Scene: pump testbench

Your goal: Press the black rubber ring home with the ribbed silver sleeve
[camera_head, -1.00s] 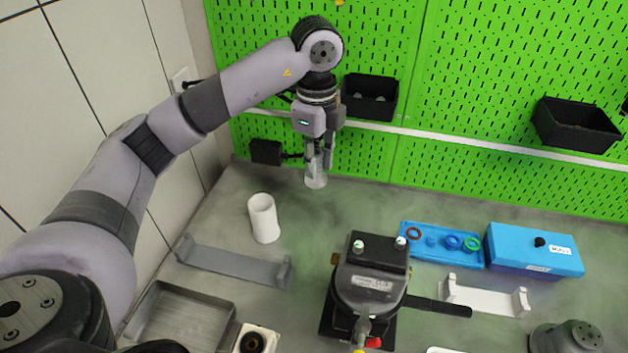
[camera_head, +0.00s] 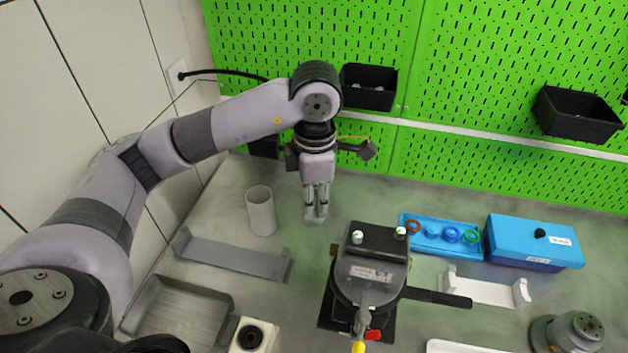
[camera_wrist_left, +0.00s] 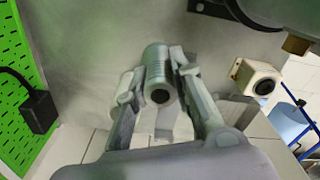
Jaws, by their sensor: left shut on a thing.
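My left gripper (camera_head: 316,203) points down over the bench and is shut on the ribbed silver sleeve (camera_wrist_left: 157,72). In the left wrist view the sleeve sits between both fingers, with its dark bore facing the camera; in the head view the fingers mostly hide it. A cream block (camera_head: 238,346) stands at the bottom of the head view with a black ring (camera_head: 251,337) in its top. The block also shows in the left wrist view (camera_wrist_left: 252,72), apart from the gripper. How deep the ring sits cannot be told. My right gripper is not in view.
A white cylinder (camera_head: 261,211) stands left of the gripper. A grey cradle (camera_head: 232,260) and a grey tray (camera_head: 170,310) lie nearer. A dark pump fixture (camera_head: 370,275) with a handle stands right. A blue tray (camera_head: 440,250) of rings and a blue box (camera_head: 534,250) are farther right.

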